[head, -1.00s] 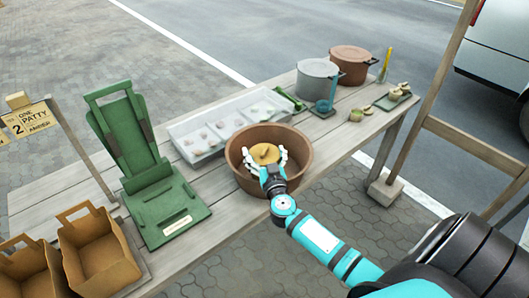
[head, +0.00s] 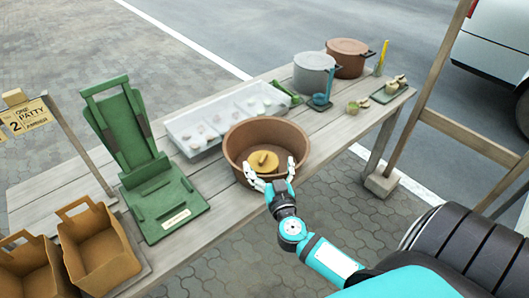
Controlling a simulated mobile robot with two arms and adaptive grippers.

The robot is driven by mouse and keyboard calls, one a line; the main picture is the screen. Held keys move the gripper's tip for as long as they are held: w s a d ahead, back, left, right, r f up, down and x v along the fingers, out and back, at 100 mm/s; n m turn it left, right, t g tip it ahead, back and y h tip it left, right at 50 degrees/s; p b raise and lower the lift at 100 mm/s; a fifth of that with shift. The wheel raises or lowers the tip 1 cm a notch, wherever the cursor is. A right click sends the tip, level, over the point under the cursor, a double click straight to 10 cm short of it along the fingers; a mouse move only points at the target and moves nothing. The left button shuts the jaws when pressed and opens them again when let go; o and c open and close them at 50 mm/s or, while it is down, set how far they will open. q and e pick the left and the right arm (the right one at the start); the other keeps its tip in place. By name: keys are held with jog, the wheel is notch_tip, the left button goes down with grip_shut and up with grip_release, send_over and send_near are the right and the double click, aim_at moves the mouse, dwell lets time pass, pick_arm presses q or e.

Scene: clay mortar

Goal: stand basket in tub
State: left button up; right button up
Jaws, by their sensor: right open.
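A round brown tub (head: 236,150) stands on the table near the middle of the head view. Inside it lies a round yellow piece (head: 262,160) with a raised grip on top; I cannot tell whether this is the basket. My right gripper (head: 271,173) is open and empty at the tub's near rim, with its white fingers spread just short of the yellow piece. Two brown open-topped containers with handles, one (head: 100,250) nearer the tub and one (head: 30,270) further left, stand at the lower left. My left gripper is out of view.
A green stand (head: 165,205) is left of the tub. A pale divided tray (head: 205,125) lies behind it. A grey pot (head: 312,75) and a brown pot (head: 347,58) stand at the far end. A wooden frame post (head: 425,90) rises at right.

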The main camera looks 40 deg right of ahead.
jog(key=shift+v, duration=1.35)
